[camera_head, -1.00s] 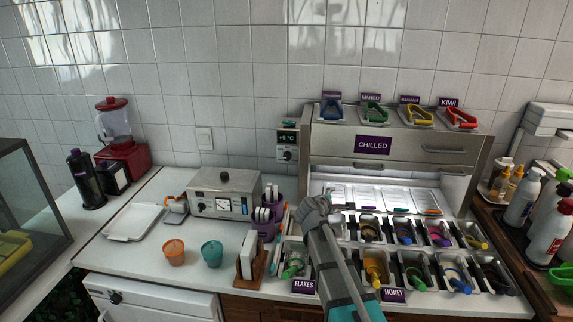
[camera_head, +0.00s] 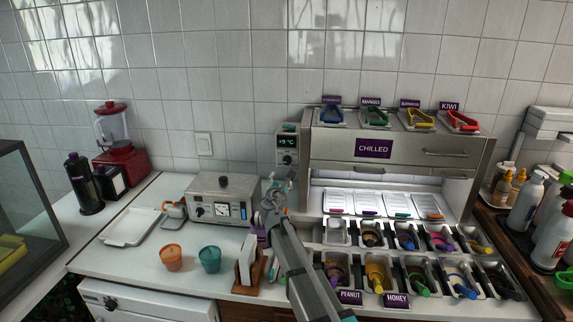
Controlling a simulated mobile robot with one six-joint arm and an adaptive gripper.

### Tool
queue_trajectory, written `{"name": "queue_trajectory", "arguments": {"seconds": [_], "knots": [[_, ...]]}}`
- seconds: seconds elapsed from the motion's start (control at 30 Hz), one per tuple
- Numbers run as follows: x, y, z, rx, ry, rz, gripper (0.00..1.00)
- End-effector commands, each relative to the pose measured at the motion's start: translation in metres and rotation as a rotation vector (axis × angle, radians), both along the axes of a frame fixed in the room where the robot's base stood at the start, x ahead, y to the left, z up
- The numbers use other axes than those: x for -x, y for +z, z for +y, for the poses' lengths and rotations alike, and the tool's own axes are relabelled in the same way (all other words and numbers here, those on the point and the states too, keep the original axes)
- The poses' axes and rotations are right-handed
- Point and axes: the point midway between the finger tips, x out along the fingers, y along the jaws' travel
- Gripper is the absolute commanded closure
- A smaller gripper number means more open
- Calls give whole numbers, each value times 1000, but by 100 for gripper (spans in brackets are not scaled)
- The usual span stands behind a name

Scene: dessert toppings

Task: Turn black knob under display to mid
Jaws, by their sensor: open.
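My gripper (camera_head: 279,181) is open, just below the knob in the picture. The knob shows clear above the fingertips, and I see no contact. How far the fingertips are from the wall is hard to tell.
The chilled cabinet (camera_head: 470,158) stands right of the panel, with topping trays in front. A grey appliance (camera_head: 220,184) with dials stands to the left. My arm covers part of the purple holder and the napkin block (camera_head: 246,260) is beside it.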

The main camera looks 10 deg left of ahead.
Motion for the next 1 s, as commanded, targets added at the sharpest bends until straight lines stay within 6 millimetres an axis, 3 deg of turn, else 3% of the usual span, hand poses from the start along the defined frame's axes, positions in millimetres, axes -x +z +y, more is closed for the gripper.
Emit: {"name": "queue_trajectory", "arguments": {"seconds": [0.37,1.0], "knots": [[-29,0,-1,-2,-1,0,18],[-121,0,-3,-2,-2,1,18]]}}
